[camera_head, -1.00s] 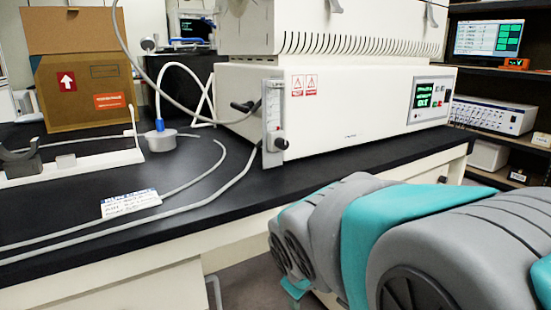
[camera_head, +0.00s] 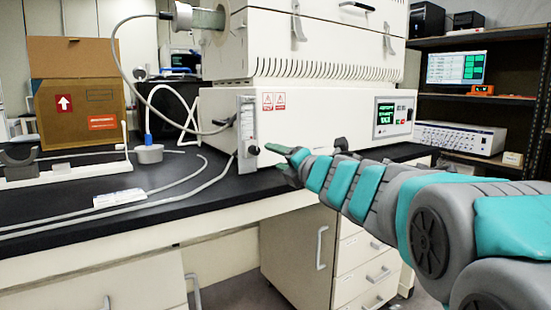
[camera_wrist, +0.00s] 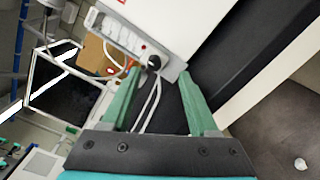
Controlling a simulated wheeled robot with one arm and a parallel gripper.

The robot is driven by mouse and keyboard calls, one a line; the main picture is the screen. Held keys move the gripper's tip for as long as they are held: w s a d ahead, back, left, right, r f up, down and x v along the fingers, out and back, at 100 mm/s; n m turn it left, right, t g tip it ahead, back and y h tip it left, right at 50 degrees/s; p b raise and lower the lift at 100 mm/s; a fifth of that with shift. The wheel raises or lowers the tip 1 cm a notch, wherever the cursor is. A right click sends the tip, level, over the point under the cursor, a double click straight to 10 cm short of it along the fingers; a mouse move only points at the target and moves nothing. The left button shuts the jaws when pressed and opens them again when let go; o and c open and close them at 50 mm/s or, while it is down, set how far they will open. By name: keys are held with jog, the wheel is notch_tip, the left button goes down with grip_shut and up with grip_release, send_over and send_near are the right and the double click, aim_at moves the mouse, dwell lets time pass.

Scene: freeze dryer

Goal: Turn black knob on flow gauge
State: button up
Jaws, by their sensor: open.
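The flow gauge (camera_head: 246,128) is a narrow upright clear-and-white panel at the left front corner of the white machine. Its black knob (camera_head: 253,150) is low on the panel. In the wrist view, the gauge (camera_wrist: 119,36) runs toward the upper left and the knob (camera_wrist: 154,62) shows between the fingertips. My gripper (camera_head: 281,154) is just right of the knob in the head view. In the wrist view my gripper (camera_wrist: 158,72) is open, with green fingers on either side of the knob. I cannot tell whether either finger touches it.
The white machine (camera_head: 330,124) stands on a black bench (camera_head: 225,190). Grey tubes (camera_head: 185,193) lie on the bench to the left, near a paper label (camera_head: 119,198). A cardboard box (camera_head: 80,110) stands farther back. Drawers (camera_head: 365,252) are below the bench.

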aim_at(257, 152)
jog(key=shift+n+y, duration=0.4)
jog(key=shift+n, duration=0.3)
jog(key=x, duration=0.4)
jog(key=a+x, duration=0.1)
jog(key=x, duration=0.1)
jog(key=shift+s, duration=0.1)
jog(key=shift+x, duration=0.8)
grip_shut()
